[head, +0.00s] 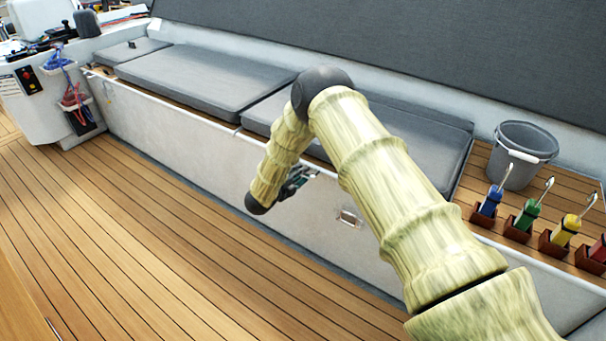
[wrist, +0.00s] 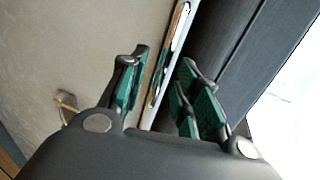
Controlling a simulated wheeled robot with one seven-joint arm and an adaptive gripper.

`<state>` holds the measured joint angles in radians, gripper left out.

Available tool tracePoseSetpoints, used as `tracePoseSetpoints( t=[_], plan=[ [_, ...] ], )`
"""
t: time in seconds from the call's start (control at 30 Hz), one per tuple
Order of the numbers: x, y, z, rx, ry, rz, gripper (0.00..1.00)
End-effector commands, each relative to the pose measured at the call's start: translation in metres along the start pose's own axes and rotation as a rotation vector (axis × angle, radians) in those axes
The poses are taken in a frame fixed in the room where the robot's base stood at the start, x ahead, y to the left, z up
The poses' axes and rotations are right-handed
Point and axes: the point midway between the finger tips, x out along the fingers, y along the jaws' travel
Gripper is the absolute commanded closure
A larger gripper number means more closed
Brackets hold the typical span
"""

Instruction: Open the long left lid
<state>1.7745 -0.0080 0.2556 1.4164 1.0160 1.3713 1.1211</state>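The long left lid (head: 195,78) carries a grey cushion on the bench and lies flat, closed. Its right end meets a second cushioned lid (head: 400,140), partly hidden behind my arm. My gripper (head: 295,183) is in front of the bench face, right of the seam between these lids and close under the front edge. In the wrist view my gripper (wrist: 165,88) has its green-padded fingers apart, with a light edge strip (wrist: 172,50) lying between or just beyond them. I cannot tell whether they touch it.
A metal latch (head: 348,217) sits on the pale bench face (head: 180,135). A grey bucket (head: 522,155) and several coloured-handled tools in holders stand at the right end. A console (head: 35,95) stands at the far left. The plank floor (head: 120,240) is clear.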

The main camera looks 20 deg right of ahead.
Motion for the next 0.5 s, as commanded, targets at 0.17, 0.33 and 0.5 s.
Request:
tracePoseSetpoints(
  t=[0.17,0.33,0.5],
  plan=[
    [0.017,0.000,0.000,0.001,0.000,0.000,0.68],
    [0.022,0.000,0.000,0.000,-0.001,0.000,0.68],
    [0.022,0.000,0.000,0.000,-0.001,0.000,0.68]
  ],
)
